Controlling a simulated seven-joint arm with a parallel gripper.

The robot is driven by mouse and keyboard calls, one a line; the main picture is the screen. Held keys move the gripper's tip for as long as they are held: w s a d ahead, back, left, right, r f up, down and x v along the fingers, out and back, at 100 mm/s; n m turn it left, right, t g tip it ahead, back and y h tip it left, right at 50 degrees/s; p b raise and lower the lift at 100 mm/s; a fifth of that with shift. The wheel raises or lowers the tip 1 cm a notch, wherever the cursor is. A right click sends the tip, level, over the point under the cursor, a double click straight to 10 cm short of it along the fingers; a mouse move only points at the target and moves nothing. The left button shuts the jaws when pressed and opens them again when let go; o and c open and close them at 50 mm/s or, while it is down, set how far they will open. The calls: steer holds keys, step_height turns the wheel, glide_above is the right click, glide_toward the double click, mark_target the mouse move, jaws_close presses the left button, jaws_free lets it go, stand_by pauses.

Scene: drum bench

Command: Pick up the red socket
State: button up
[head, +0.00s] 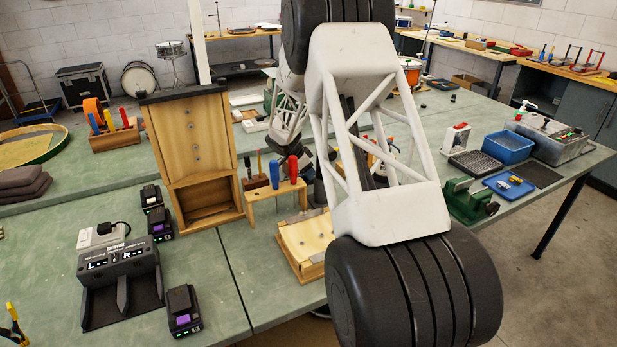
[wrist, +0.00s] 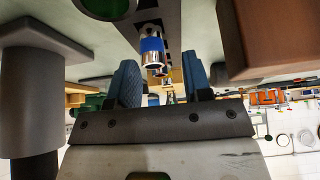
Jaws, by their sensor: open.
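I cannot make out a red socket in either view. In the wrist view a chrome socket with a blue band (wrist: 152,46) is beyond the fingers, near the top of the picture, apart from them. Smaller shiny pieces, one with an orange-yellow tint, show behind it, too small to tell apart. My gripper (wrist: 160,74) is open, with its two blue-padded fingers apart and nothing visibly held between them. In the head view my own arm crosses the middle and hides part of the bench, and I cannot make out the fingers there.
A wooden rack (head: 264,192) with red- and blue-handled tools stands beside a tall wooden box (head: 192,140). A charger (head: 118,265) is at left. A green vise (head: 468,201), blue bin (head: 508,147) and blue tray (head: 509,187) are at right.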

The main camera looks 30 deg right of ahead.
jaws_close()
steer(key=shift+r, duration=0.1)
stand_by(0.3)
step_height(320, 180, up, 10)
stand_by(0.7)
stand_by(0.6)
